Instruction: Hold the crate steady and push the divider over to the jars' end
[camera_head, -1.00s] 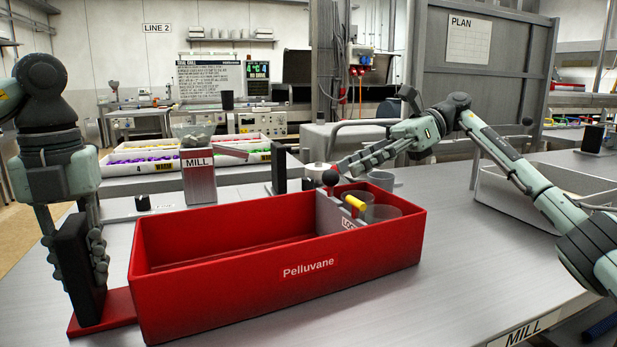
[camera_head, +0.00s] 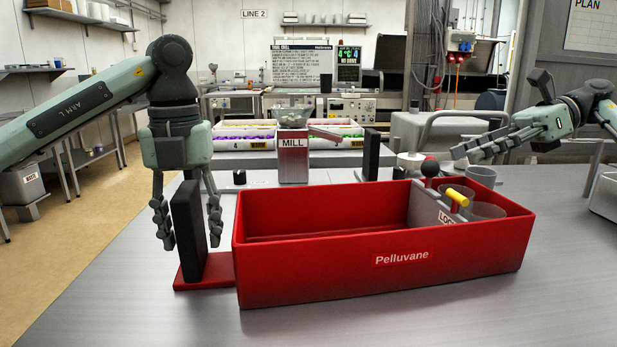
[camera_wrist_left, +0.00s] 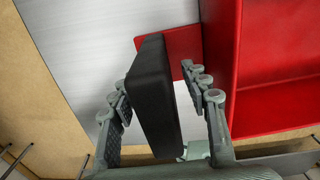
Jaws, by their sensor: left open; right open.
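The red crate (camera_head: 335,265), marked Pelluvane, stands on the steel table. A grey divider (camera_head: 428,208) crosses it right of the middle, with a yellow handle (camera_head: 457,196) and a partly hidden label. Clear jars (camera_head: 487,211) stand in the right end. A red plate at the crate's left end carries an upright black block (camera_head: 187,238). My left gripper (camera_head: 188,230) is open, fingers on both sides of the block; the left wrist view shows gaps beside the block (camera_wrist_left: 157,95). My right gripper (camera_head: 464,152) is open and empty, above and behind the jars' end.
A grey mug (camera_head: 481,175) is behind the crate's right end. The mill (camera_head: 293,158) and a black upright (camera_head: 371,155) stand behind the crate. The table in front is clear.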

